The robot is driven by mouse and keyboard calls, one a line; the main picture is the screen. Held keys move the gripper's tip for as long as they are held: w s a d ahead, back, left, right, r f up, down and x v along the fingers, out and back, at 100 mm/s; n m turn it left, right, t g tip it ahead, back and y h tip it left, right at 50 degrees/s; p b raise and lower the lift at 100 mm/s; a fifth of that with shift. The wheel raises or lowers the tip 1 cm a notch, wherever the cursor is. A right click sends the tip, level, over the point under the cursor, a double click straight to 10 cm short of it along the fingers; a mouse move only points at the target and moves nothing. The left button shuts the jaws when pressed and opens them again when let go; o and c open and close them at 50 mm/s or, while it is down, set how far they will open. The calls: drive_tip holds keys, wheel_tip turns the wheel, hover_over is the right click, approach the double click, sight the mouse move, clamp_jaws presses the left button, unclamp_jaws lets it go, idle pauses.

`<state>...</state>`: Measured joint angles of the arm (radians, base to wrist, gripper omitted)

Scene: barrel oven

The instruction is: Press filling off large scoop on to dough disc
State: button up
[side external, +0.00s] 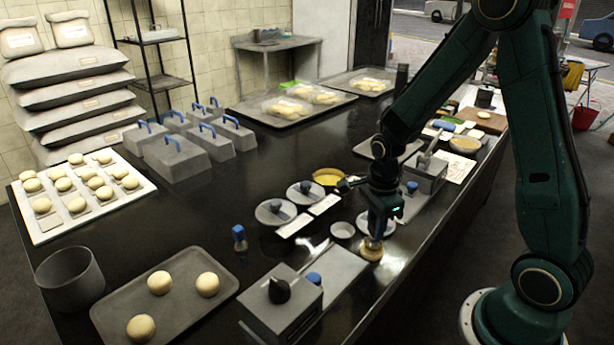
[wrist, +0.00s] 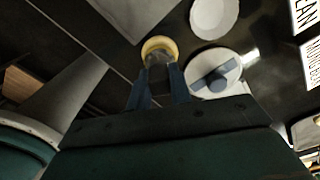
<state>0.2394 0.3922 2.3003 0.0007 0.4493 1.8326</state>
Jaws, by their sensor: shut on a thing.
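My gripper (side external: 376,238) points down near the front edge of the dark counter. In the wrist view my gripper (wrist: 160,90) has both fingers closed on a dark-handled tool (wrist: 158,66). A round yellowish end or piece (wrist: 157,43) shows just past the fingertips. In the side view this yellowish round piece (side external: 371,252) is right under my gripper, at or very near the counter. I cannot tell whether it is filling, dough or part of the tool. A bowl of yellow filling (side external: 327,175) stands farther back.
A grey box with a black knob (side external: 280,291) and a grey board (side external: 333,268) lie left of my gripper. A white dish (side external: 343,230) and lidded pots (side external: 275,212) are close by. A tray with several dough balls (side external: 165,300) sits front left.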

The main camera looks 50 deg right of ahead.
drive_tip(key=shift+f, duration=0.5)
idle(1.3)
drive_tip(key=shift+r, duration=0.1)
drive_tip(key=shift+r, duration=3.4)
